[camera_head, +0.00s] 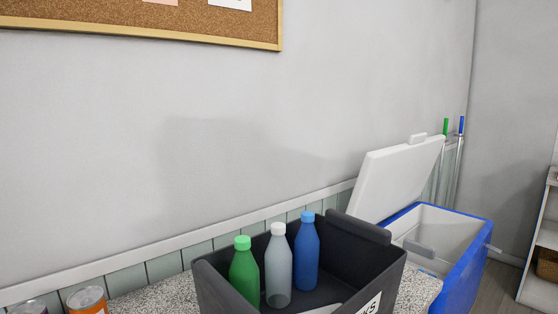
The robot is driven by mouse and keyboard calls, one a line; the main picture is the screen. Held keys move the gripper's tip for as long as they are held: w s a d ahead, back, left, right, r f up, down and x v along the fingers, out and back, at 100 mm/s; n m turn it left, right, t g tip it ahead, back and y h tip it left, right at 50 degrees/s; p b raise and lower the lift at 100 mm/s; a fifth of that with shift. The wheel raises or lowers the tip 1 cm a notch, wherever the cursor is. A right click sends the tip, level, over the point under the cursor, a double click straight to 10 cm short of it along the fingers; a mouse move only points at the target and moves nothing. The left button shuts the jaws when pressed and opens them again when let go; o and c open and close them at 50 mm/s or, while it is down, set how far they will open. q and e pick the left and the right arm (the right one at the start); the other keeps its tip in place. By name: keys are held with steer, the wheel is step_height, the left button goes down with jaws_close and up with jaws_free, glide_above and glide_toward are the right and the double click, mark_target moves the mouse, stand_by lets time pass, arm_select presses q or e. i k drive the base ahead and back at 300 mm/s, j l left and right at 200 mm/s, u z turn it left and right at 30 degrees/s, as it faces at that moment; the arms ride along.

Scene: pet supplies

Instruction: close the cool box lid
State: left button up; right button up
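The cool box (465,275) is blue with a white interior and stands at the lower right, beyond the dark crate. Its white lid (397,180) is open, tilted up and leaning back towards the wall. A small block or latch shows on the lid's top edge. The front of the cool box is partly hidden by the counter and crate. Neither of my grippers is in view.
A dark grey crate (222,285) with green, clear and blue bottles stands on the speckled counter (160,297), in front of the cool box. Cans (87,300) are at the lower left. Poles (457,165) lean behind the box. A white shelf (540,265) stands at right.

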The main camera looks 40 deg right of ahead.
mark_target(389, 179)
steer(key=k, duration=0.4)
steer(key=k+z, duration=0.15)
steer(key=z, duration=0.25)
steer(key=k+z, duration=0.1)
steer(key=z, duration=0.3)
steer(key=i+z, duration=0.1)
steer(key=z, duration=0.25)
steer(key=i+l+z, duration=0.1)
steer(key=z, duration=0.25)
steer(key=i+z, duration=0.1)
steer(key=z, duration=0.25)
steer(key=i+j, duration=0.15)
steer(key=i, duration=0.4)
steer(key=u, duration=0.95)
steer(key=l+u, duration=0.3)
steer(key=k+l+u, duration=0.15)
steer(key=l+u, duration=0.45)
steer(key=u, duration=0.25)
steer(key=k+l+u, duration=0.15)
steer(key=u, duration=0.3)
steer(key=k+l+u, duration=0.15)
steer(key=u, duration=0.35)
steer(key=k+l+u, duration=0.2)
steer(key=u, duration=0.3)
